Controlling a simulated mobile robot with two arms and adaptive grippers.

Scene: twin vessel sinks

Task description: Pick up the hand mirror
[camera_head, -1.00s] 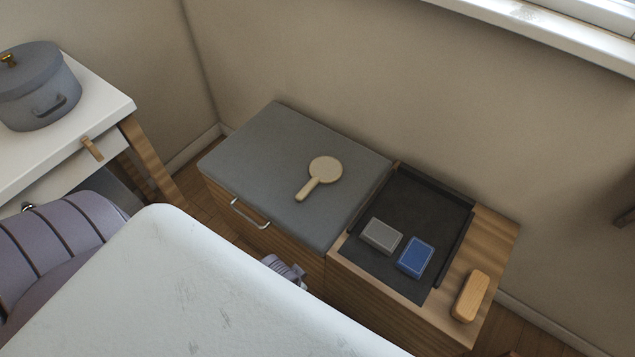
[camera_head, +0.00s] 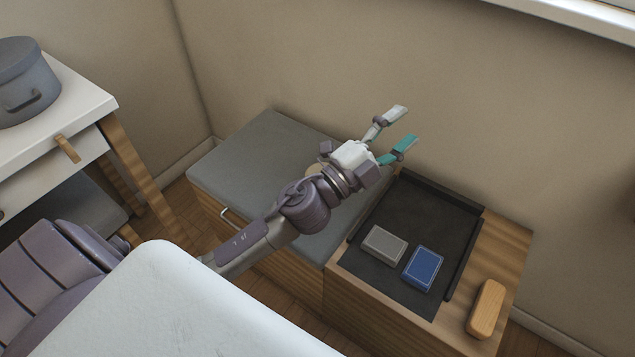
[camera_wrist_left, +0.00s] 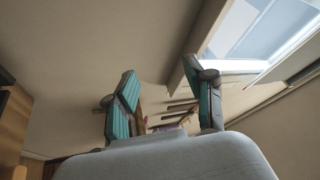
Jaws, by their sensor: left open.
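The hand mirror (camera_head: 313,170) lies on the grey cushioned top of a low bench (camera_head: 250,150). My left arm covers nearly all of it in the head view; only a small beige edge shows. My left gripper (camera_head: 401,130) is open and empty, its two fingers spread apart. It appears raised above the bench, with the fingers pointing to the upper right, past the mirror. In the left wrist view the open fingers (camera_wrist_left: 163,106) show with wall and window behind and nothing between them that I can identify as the mirror. My right gripper is not in view.
Right of the cushion, a black tray (camera_head: 420,204) holds a grey box (camera_head: 384,245) and a blue box (camera_head: 423,268). A wooden brush-like block (camera_head: 486,309) lies on the wood beside it. A white table (camera_head: 70,95) with a grey pot (camera_head: 25,80) stands left. The wall is close behind.

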